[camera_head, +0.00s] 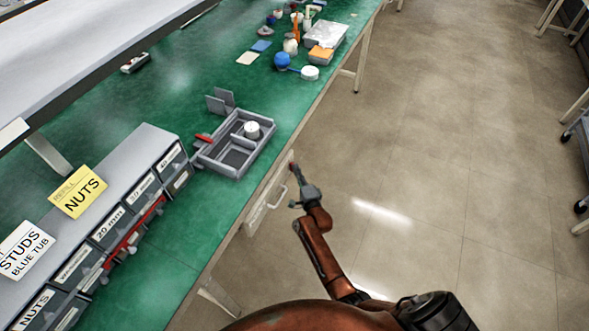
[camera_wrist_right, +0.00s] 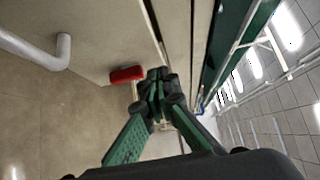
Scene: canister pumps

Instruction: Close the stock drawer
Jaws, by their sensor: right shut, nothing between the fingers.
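A pale drawer front (camera_head: 262,205) with a white handle (camera_head: 277,197) sits under the near edge of the green bench; I take it to be the stock drawer. In the right wrist view its front (camera_wrist_right: 105,28) fills the upper left, with the handle (camera_wrist_right: 62,52) at far left. A dark line runs along its top edge; how far the drawer stands out is hard to tell. My right gripper (camera_head: 294,170) is shut and empty beside the drawer's far end. Its closed fingers (camera_wrist_right: 156,82) are near a red piece (camera_wrist_right: 127,74); contact is unclear. My left gripper is out of view.
On the green bench (camera_head: 175,230) are a grey divided tray (camera_head: 213,157) with a white round item (camera_head: 252,130), and a grey cabinet of small labelled drawers (camera_head: 110,228). Tubs and bottles stand farther back. The tiled floor (camera_head: 430,150) right of the bench is clear.

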